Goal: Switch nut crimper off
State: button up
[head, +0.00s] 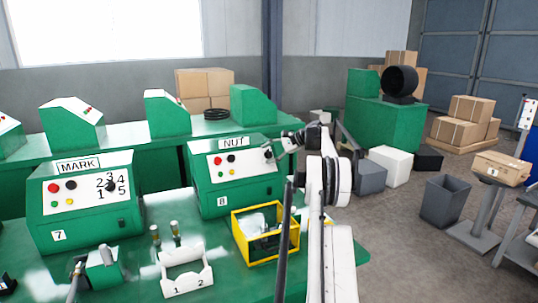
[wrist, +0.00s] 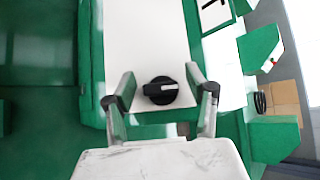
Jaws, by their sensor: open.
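The nut crimper (head: 235,185) is a green box with a white sloping panel, a NUT sign (head: 233,143) and the number 8. Its panel has red, black, yellow and green buttons at the left. My gripper (head: 276,150) is at the right end of this panel and partly covers it. In the wrist view a black rotary knob (wrist: 160,91) sits on the white panel. My gripper (wrist: 160,78) is open there, with one finger on each side of the knob. I cannot tell whether the fingers touch it. The knob's grip bar lies roughly level in that view, with a pale mark at its left end.
The MARK crimper (head: 85,205), numbered 7, stands to the left on the same green bench. A yellow-framed bin (head: 265,252) and a white holder (head: 185,273) are in front. More green machines (head: 72,125) stand on the bench behind.

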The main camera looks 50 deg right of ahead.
jog(key=shift+s, duration=0.1)
jog(key=v, duration=1.2)
jog(key=shift+a, duration=0.1)
